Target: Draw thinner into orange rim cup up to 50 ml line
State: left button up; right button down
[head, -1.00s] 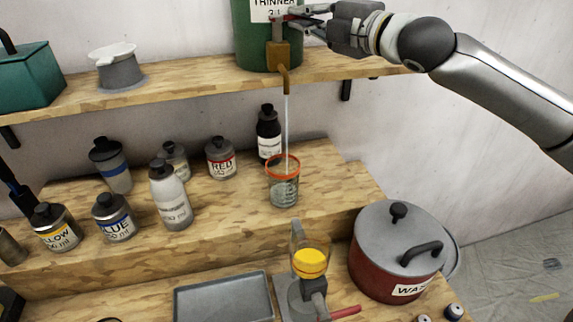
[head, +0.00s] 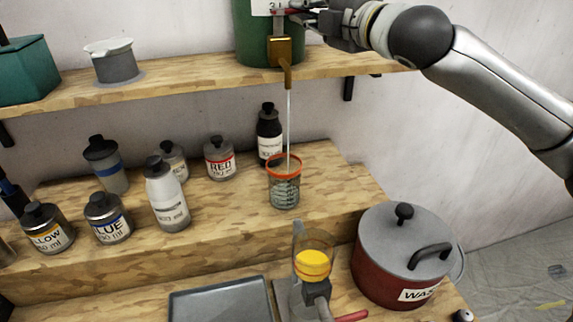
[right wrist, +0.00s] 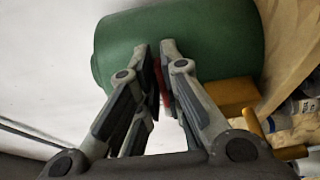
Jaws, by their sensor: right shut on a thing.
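The orange rim cup (head: 284,190) stands upright on the wooden step under the thinner tap. It is clear, with graduation marks and some liquid in it; the exact level is too small to read. A thin stream (head: 289,122) falls from the brass tap (head: 281,52) into the cup. The green thinner drum (head: 247,42) stands on the upper shelf, its top out of view. My right gripper (head: 288,14) is shut on the red tap lever, which also shows in the right wrist view (right wrist: 163,86) between the fingers. My left gripper is not in view.
Several paint bottles (head: 167,195) stand left of the cup, and a black-capped bottle (head: 269,135) stands just behind it. Below are a grey tray (head: 220,302), a holder with a yellow-filled cup (head: 313,264) and a red lidded waste pot (head: 388,275).

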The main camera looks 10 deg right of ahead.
jog(key=shift+s+a+r+m+t+h, duration=0.2)
jog(key=shift+r+m+t+h, duration=0.15)
jog(key=shift+h, duration=0.35)
jog(key=shift+a+f, duration=0.1)
jog(key=shift+s+m+t+h+b, duration=0.3)
jog(key=shift+m+h+b, duration=0.15)
jog(key=shift+m+h, duration=0.5)
